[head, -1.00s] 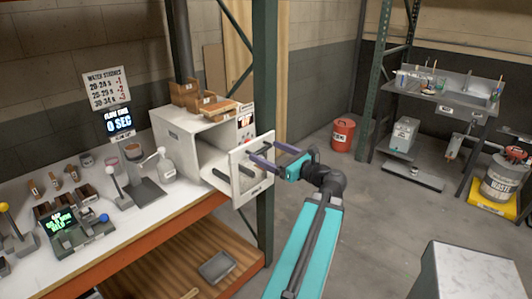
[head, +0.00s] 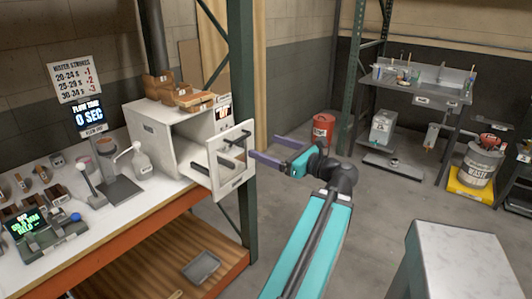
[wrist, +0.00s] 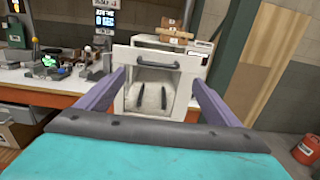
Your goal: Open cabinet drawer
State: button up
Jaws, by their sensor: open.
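The white cabinet (head: 150,137) stands on the workbench, and its front shows a dark opening. Its drawer front (head: 243,170), a white panel with a cut-out, stands out from the cabinet body with a gap behind it. A dark bar handle (wrist: 155,63) crosses the panel's upper part in the wrist view. Two dark rods show through the cut-out. My gripper (head: 262,146) is open and empty, just right of the panel in the head view. In the wrist view its purple fingers (wrist: 158,80) appear on either side of the panel, and nothing is between them at the tips.
A green upright post (head: 243,90) rises close behind the drawer front. Wooden boxes (head: 160,88) sit on the cabinet. Open floor lies to the right, with a red bin (head: 323,130) farther back.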

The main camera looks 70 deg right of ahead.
jog(key=shift+b+v, duration=0.8)
jog(key=shift+v, duration=0.8)
